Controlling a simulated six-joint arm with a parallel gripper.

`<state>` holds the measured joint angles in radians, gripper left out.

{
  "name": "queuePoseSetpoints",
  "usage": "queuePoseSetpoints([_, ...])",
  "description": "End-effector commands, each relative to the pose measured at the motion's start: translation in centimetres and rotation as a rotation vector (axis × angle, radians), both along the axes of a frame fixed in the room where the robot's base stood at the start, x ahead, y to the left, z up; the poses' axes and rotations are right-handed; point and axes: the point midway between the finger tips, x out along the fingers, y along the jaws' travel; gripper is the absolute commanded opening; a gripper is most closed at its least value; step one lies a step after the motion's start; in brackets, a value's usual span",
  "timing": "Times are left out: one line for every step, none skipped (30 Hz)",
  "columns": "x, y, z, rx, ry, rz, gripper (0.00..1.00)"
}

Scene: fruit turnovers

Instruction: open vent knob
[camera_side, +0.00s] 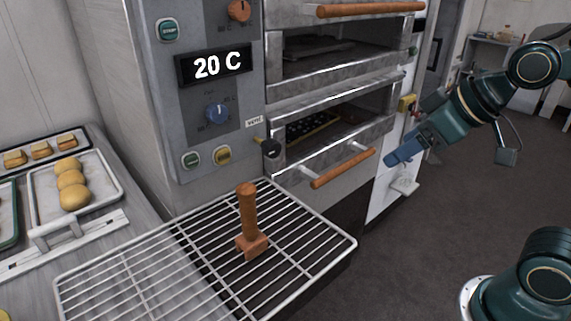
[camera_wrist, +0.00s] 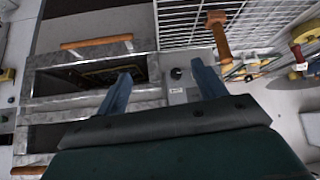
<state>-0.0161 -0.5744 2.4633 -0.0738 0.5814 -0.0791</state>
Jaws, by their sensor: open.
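The vent knob (camera_side: 270,148) is a black knob low on the oven's front, below a small white label (camera_side: 254,121). It also shows in the wrist view (camera_wrist: 176,73), with its label (camera_wrist: 177,91) beside it. My gripper (camera_side: 392,160) is to the right of the knob in the side view, well apart from it, in front of the oven. In the wrist view my gripper (camera_wrist: 161,72) has its two blue fingers spread, with nothing between them. The knob appears between the fingertips there, nearer the right one.
A wire rack (camera_side: 330,240) sticks out below the knob, with a wooden-handled tool (camera_side: 248,215) upright on it. An oven handle (camera_side: 343,168) juts out right of the knob. A tray of buns (camera_side: 108,170) stands at left.

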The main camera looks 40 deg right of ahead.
Motion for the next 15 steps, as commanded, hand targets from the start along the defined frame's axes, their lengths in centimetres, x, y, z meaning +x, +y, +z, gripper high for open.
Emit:
queuePoseSetpoints([-0.5, -0.2, 0.0, 0.001, 0.009, -0.009, 0.70])
queuePoseSetpoints([-0.8, -0.2, -0.1, 0.000, 0.016, -0.014, 0.70])
queuePoseSetpoints([-1.0, -0.3, -0.1, 0.001, 0.024, -0.019, 0.70])
queuePoseSetpoints([-1.2, -0.4, -0.2, 0.000, 0.029, -0.023, 0.70])
queuePoseSetpoints([-1.4, -0.4, -0.2, 0.001, 0.033, -0.026, 0.70])
queuePoseSetpoints([-1.6, -0.5, -0.2, 0.001, 0.038, -0.030, 0.70])
queuePoseSetpoints([-1.7, -0.5, -0.2, 0.001, 0.040, -0.032, 0.70])
queuePoseSetpoints([-1.8, -0.6, -0.3, 0.001, 0.043, -0.035, 0.70])
queuePoseSetpoints([-1.9, -0.6, -0.3, 0.001, 0.045, -0.037, 0.70])
queuePoseSetpoints([-1.9, -0.6, -0.3, 0.001, 0.047, -0.037, 0.70])
queuePoseSetpoints([-1.9, -0.6, -0.3, 0.002, 0.048, -0.038, 0.70])
queuePoseSetpoints([-2.0, -0.6, -0.3, 0.001, 0.049, -0.038, 0.70])
queuePoseSetpoints([-2.0, -0.6, -0.3, 0.001, 0.049, -0.039, 0.70])
queuePoseSetpoints([-2.0, -0.6, -0.3, 0.001, 0.049, -0.039, 0.70])
queuePoseSetpoints([-2.0, -0.6, -0.3, 0.001, 0.049, -0.038, 0.70])
